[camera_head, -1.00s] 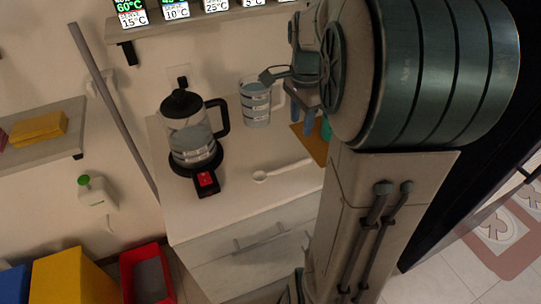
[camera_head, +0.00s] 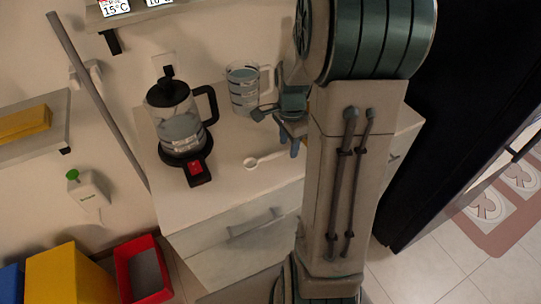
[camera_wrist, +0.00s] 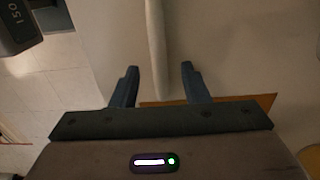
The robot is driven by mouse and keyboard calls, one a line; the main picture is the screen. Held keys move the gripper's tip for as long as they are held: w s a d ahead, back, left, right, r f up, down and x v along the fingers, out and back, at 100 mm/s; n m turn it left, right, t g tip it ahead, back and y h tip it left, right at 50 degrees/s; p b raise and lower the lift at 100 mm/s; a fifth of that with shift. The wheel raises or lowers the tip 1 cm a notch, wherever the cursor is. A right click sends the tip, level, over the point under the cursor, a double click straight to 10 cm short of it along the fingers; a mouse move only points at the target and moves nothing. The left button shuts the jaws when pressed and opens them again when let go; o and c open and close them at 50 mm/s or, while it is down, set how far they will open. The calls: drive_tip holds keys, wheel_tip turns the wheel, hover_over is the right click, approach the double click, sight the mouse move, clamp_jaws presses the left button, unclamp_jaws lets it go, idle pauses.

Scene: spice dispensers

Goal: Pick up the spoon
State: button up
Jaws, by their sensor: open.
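The white spoon (camera_head: 262,160) lies on the pale counter, its bowl to the left and its handle running right towards my gripper. In the wrist view, the spoon's handle (camera_wrist: 157,45) runs down from the top edge into the space between my fingers. My gripper (camera_wrist: 160,68) is open, with one blue finger on each side of the handle and visible gaps on both sides. In the head view, the blue fingers of my gripper (camera_head: 293,147) are low over the counter at the handle end. My arm hides part of the handle there. The exact finger height is unclear.
A kettle (camera_head: 178,125) with a black handle stands on a base left of the spoon. A measuring jug (camera_head: 243,90) stands behind it. An orange board (camera_wrist: 250,104) lies beneath my gripper. A red bin (camera_head: 122,268) stands on the floor.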

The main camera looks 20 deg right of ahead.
drive_tip(key=shift+f, duration=0.3)
clamp_jaws()
drive_tip(key=shift+r, duration=0.1)
drive_tip(key=shift+r, duration=0.5)
drive_tip(key=r, duration=0.1)
drive_tip(key=d+r, duration=0.1)
drive_tip(key=r, duration=0.1)
drive_tip(key=shift+s+d+r, duration=0.15)
drive_tip(key=shift+s+r, duration=0.1)
drive_tip(key=shift+r, duration=0.15)
drive_tip(key=s+d+r, duration=0.4)
drive_tip(key=d+r, duration=0.2)
drive_tip(key=d, duration=0.3)
drive_tip(key=shift+s, duration=0.3)
drive_tip(key=shift+d+r, duration=0.1)
